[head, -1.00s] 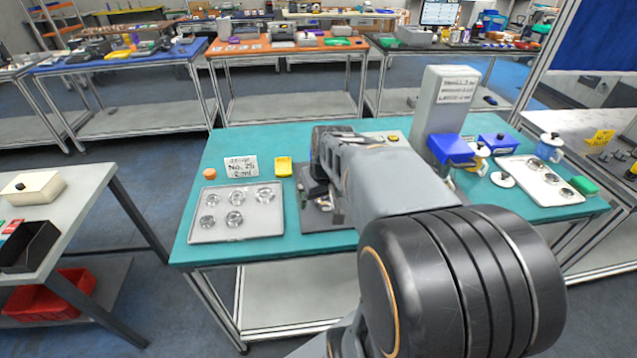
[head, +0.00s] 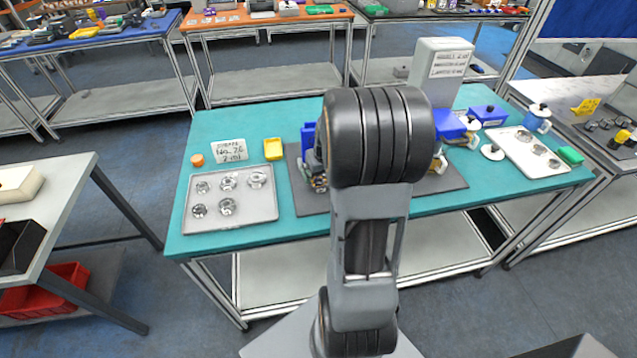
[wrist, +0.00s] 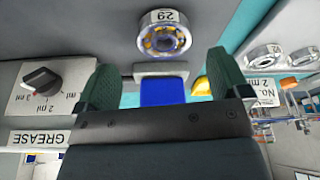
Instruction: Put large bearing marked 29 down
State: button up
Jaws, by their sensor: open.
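The large bearing marked 29 (wrist: 163,36) shows in the wrist view as a metal ring with orange and blue inside; its white "29" tag reads upside down. It appears to rest on the grey mat (wrist: 218,18), beyond my fingertips and clear of them. My gripper (wrist: 162,62) is open, its two green fingers spread wide with nothing between them but a view of a blue block (wrist: 162,91) behind. In the head view my arm hides most of the gripper area, and I cannot make out the bearing there for certain.
A silver tray (head: 250,213) of several bearings lies left on the teal table (head: 207,120). A grease card (head: 230,150) and yellow container (head: 273,149) stand behind it. A grey dispenser (head: 436,75) stands back right, near a white tray (head: 518,160). A grease dial (wrist: 42,77) shows in the wrist view.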

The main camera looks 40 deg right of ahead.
aim_at(319, 182)
jog(key=shift+a+p+x, duration=0.15)
jog(key=shift+p+x, duration=0.05)
jog(key=shift+x, duration=0.95)
jog(key=shift+a+p+x, duration=0.1)
jog(key=shift+p+x, duration=0.1)
jog(key=shift+x, duration=1)
jog(key=shift+w, duration=0.1)
jog(key=c, duration=1.2)
jog(key=shift+r, duration=0.1)
jog(key=shift+c, duration=0.2)
